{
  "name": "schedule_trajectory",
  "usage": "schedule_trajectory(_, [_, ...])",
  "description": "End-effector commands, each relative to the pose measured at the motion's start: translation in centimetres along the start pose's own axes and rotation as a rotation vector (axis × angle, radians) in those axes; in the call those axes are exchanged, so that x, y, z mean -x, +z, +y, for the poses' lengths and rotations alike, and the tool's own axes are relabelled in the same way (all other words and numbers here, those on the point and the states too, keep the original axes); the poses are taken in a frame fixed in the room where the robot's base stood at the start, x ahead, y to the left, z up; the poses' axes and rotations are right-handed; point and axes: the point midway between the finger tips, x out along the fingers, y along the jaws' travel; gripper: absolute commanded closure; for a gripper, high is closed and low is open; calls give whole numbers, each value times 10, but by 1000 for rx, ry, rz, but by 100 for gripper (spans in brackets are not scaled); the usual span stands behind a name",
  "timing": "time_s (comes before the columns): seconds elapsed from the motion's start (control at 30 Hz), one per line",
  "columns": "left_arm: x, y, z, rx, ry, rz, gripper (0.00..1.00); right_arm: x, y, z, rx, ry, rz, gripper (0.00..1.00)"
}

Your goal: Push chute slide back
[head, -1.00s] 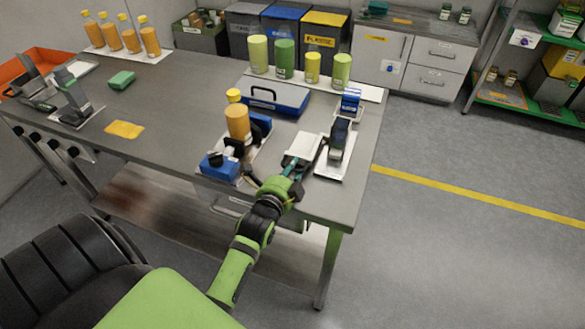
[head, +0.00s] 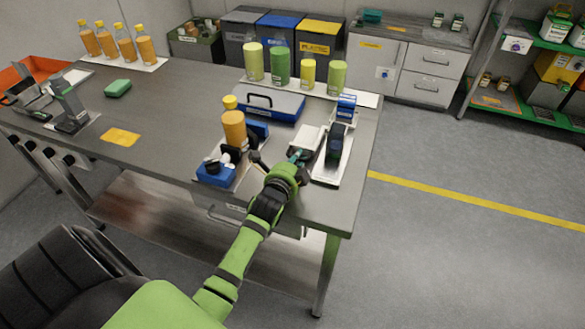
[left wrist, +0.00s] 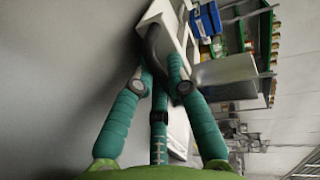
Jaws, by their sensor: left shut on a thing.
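The chute slide appears to be the white, box-like piece (head: 308,137) near the right end of the bench, beside a dark upright device on a white base. My left gripper (head: 298,156) is at its near end, low over the bench. In the left wrist view my teal fingers (left wrist: 160,78) are closed on a dark curved handle (left wrist: 154,44) at the white piece (left wrist: 174,26). The exact contact is partly hidden by the fingers. My right gripper is in neither view.
The dark device (head: 335,145) stands close on the right. The filler with its orange bottle (head: 234,128) and blue base (head: 217,172) is close on the left. A blue case (head: 272,107) and several green and yellow containers are behind. The bench middle is mostly clear.

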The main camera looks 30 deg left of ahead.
Motion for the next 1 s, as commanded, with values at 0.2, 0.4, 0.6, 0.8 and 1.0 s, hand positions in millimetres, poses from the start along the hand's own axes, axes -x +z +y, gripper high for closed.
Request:
schedule_trajectory(0.2, [-2, 0, -4, -1, -7, -1, 100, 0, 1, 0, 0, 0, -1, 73])
schedule_trajectory(0.4, [-2, 0, -4, -1, -9, -1, 73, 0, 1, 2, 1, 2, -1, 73])
schedule_trajectory(0.6, [-1, 0, -3, -1, -6, -1, 73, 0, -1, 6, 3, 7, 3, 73])
schedule_trajectory(0.8, [12, 0, -2, -1, -4, 0, 73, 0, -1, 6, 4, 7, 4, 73])
schedule_trajectory(1.0, [51, 0, -1, -2, -4, 0, 73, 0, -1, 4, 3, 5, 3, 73])
